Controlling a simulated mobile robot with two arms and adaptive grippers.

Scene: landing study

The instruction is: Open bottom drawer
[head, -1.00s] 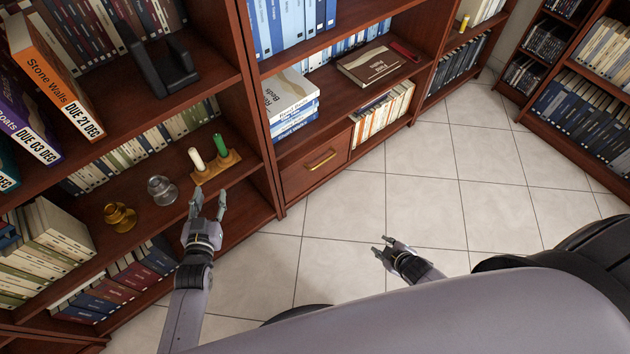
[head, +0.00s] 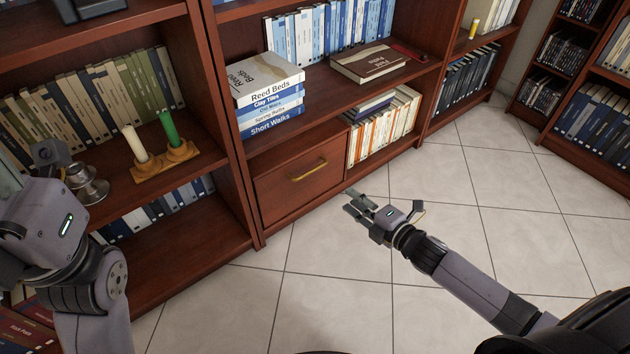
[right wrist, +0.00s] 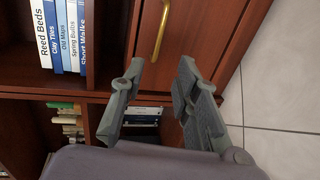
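The bottom drawer (head: 275,197) is a shut reddish-brown wooden front low in the middle bookcase, with a brass bar handle (head: 309,170). In the right wrist view, the handle (right wrist: 161,30) shows at the top, beyond the fingertips. My right gripper (head: 355,204) is open and empty, in front of the bookcase and to the right of the handle, apart from it. Its two fingers (right wrist: 160,75) are spread in the right wrist view. My left gripper (head: 48,158) is at the left edge by the shelves, partly hidden by its wrist; its opening cannot be made out.
A candle stand (head: 165,163) with white and green candles and a silver holder (head: 87,184) are on the left shelf. Stacked books (head: 268,98) stand above the drawer, upright books (head: 384,125) to its right. The tiled floor (head: 330,262) in front is clear.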

